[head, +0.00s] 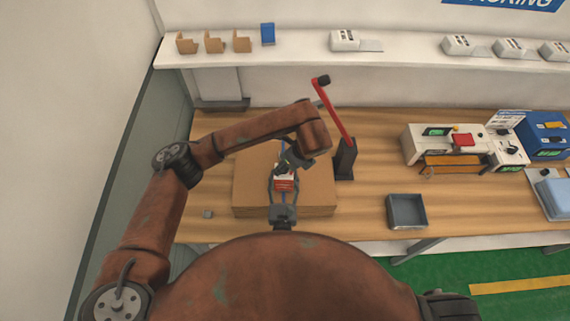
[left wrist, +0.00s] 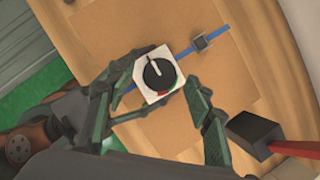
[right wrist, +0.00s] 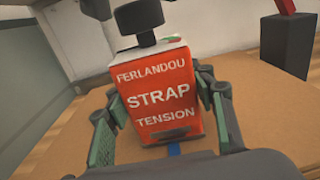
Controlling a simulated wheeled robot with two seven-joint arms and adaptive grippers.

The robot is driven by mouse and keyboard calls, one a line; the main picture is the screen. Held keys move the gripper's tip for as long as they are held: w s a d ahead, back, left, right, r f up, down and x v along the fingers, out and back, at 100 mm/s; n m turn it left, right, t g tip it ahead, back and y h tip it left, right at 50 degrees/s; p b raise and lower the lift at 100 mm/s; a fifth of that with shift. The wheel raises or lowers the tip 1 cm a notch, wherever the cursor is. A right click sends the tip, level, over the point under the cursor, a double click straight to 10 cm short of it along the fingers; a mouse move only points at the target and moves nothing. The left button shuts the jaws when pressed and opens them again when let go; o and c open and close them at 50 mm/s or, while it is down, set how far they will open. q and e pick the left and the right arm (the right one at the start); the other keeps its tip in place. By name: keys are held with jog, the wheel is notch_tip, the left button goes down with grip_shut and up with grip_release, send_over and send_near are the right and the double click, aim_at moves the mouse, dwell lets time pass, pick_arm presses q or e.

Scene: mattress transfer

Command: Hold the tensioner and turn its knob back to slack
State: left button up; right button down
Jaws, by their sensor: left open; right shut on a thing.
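The strap tensioner (right wrist: 158,95) is a red and white block lettered "FERLANDOU STRAP TENSION", seen close up in the right wrist view. In the head view the tensioner (head: 284,184) sits on a cardboard box (head: 318,196). My right gripper (right wrist: 165,100) is shut on the tensioner, with a finger at each side. The black round knob (left wrist: 159,74) with a white pointer line is on top of the white face in the left wrist view. My left gripper (left wrist: 150,95) is open above the tensioner, its fingers on either side of the knob. A blue strap (left wrist: 189,53) runs under the tensioner.
A black stand with a red lever (head: 336,115) is just right of the box. A grey tray (head: 406,211) and a white machine (head: 465,148) stand further right. A small grey block (head: 207,213) lies left of the box. A shelf runs behind.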

jog(key=shift+r, duration=0.15)
pick_arm(q)
jog(key=v, duration=1)
jog(key=shift+r, duration=0.25)
pick_arm(e)
jog(key=c, duration=0.8)
grip_release()
